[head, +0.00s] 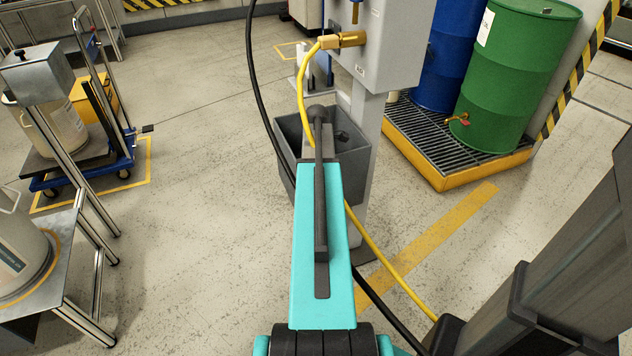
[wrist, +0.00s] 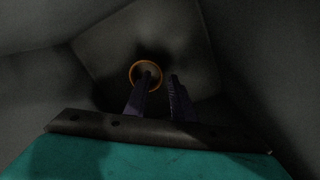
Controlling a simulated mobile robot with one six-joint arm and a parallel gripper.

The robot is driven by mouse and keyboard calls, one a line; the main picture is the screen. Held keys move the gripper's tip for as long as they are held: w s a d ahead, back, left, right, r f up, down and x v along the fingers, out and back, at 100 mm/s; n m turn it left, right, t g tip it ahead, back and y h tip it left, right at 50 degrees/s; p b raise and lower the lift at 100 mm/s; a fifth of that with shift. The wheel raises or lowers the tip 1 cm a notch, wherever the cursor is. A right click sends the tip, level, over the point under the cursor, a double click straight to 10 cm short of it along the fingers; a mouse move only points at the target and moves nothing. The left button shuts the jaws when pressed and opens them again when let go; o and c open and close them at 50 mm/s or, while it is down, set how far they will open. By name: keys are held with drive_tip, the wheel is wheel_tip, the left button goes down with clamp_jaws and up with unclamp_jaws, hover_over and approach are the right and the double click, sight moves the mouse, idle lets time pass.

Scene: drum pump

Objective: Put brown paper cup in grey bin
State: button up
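The wrist view looks into a dark grey interior (wrist: 110,60). The round orange-brown rim of the paper cup (wrist: 132,82) shows there, near the bin's bottom. My gripper (wrist: 161,77) has its two dark fingers apart. The left fingertip overlaps the cup's opening and the right one is just outside the rim, with a visible gap. Whether the left finger is inside the cup or only in front of it I cannot tell.
A yellow hose (head: 370,240) and a black cable run past my arm. A grey cabinet (head: 385,45) stands above the bin. Green (head: 515,80) and blue drums stand on a yellow-edged grate at right. Metal stands and a blue cart are at left. Floor between is clear.

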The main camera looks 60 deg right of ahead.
wheel_tip(320, 180, up, 9)
drive_tip(key=p, duration=0.1)
drive_tip(key=shift+a+f, duration=0.2)
drive_tip(key=shift+s, duration=0.1)
idle(0.4)
